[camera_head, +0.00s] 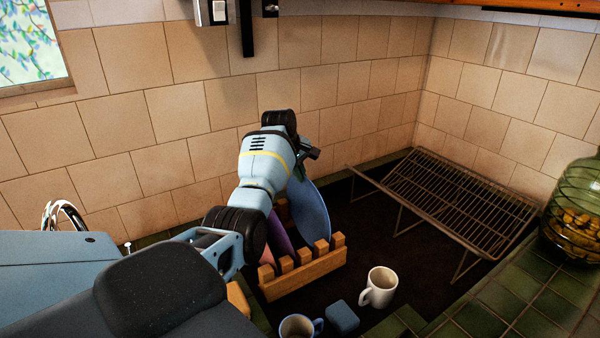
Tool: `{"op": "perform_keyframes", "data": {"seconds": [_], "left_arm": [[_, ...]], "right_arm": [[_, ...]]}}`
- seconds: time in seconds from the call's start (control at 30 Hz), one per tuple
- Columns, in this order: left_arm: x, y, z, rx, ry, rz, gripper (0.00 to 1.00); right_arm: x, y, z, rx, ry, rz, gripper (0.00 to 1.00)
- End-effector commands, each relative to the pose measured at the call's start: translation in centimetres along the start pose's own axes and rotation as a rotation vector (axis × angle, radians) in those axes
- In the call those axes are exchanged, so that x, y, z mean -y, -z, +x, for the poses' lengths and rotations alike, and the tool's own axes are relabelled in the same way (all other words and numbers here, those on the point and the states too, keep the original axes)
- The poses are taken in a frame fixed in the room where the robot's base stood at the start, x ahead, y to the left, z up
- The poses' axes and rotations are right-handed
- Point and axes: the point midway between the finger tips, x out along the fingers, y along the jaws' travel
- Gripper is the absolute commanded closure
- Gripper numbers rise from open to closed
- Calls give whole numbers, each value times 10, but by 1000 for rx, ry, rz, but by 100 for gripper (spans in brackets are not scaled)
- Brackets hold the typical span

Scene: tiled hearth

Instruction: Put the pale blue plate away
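The pale blue plate (311,212) stands on edge, slightly tilted, at the right part of a wooden plate rack (305,277). A purple plate (279,235) and a pink plate (267,256) stand to its left in the same rack, partly hidden by my arm. My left gripper (312,154) is just above the top of the blue plate, with its dark fingers mostly hidden behind the wrist. I cannot tell whether the fingers touch the plate or are open or shut. My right gripper is not in view.
A white mug (379,287), a blue block (342,317) and a grey-blue mug (299,327) stand in front of the rack. A wire rack (455,200) stands to the right. A green glass jar (574,215) is at the right edge. Tiled walls close off the back.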

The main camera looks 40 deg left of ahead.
Motion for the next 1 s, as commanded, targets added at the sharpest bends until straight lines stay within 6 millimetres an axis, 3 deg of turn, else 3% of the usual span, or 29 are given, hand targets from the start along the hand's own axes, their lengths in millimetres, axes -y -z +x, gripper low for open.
{"op": "perform_keyframes", "data": {"seconds": [1.0], "left_arm": [[7, -1, 18, 0, -3, 0, 100]], "right_arm": [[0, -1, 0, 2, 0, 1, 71]]}}
